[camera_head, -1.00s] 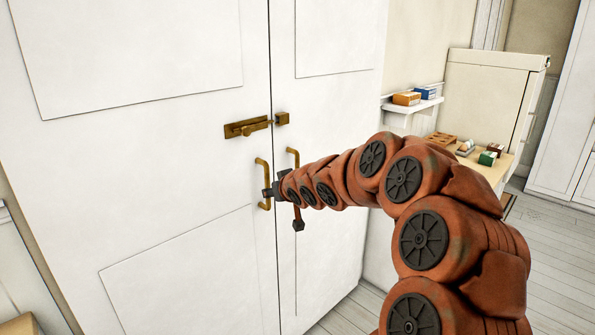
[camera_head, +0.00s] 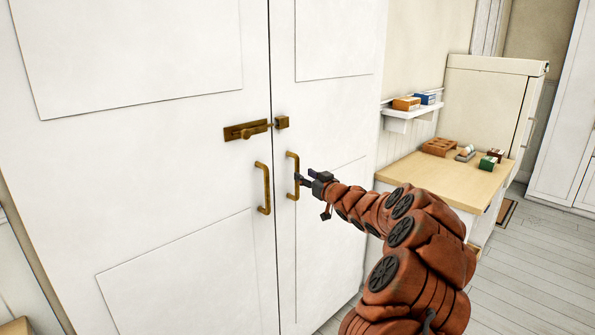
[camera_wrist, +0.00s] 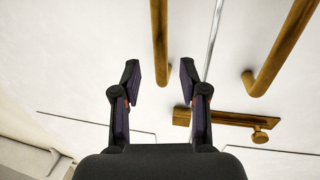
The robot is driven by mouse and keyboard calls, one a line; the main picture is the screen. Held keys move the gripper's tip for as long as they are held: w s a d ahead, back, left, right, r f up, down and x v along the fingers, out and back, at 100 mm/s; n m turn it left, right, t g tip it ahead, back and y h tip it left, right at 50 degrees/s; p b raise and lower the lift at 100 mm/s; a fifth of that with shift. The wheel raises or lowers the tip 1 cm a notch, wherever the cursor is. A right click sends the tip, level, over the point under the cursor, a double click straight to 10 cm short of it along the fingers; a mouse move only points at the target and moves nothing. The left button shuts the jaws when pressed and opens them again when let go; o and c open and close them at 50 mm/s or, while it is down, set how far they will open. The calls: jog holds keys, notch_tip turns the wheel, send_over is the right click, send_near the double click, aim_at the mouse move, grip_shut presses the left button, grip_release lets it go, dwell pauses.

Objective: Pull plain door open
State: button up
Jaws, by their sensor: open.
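Two white cabinet doors stand side by side and look closed. The left door (camera_head: 150,150) has a brass handle (camera_head: 263,188) and a brass sliding bolt (camera_head: 245,130). The right door (camera_head: 335,110) has its own brass handle (camera_head: 293,176) and a small brass keeper (camera_head: 281,122). I cannot tell how far the bolt sits in the keeper. My gripper (camera_head: 299,181) is open at the right door's handle. In the wrist view, this handle (camera_wrist: 160,40) lines up between the open fingertips (camera_wrist: 160,76), with no contact visible. The left handle (camera_wrist: 280,50) is off to the right there.
A wooden-topped counter (camera_head: 445,180) with several small items stands right of the cabinet. A white wall shelf (camera_head: 408,112) with two small boxes is above it. Open plank floor (camera_head: 540,260) lies to the right.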

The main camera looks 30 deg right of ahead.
aim_at(298, 171)
jog(key=shift+w+a+p, duration=0.1)
jog(key=shift+w+p, duration=0.4)
jog(key=shift+w, duration=2.2)
grip_shut()
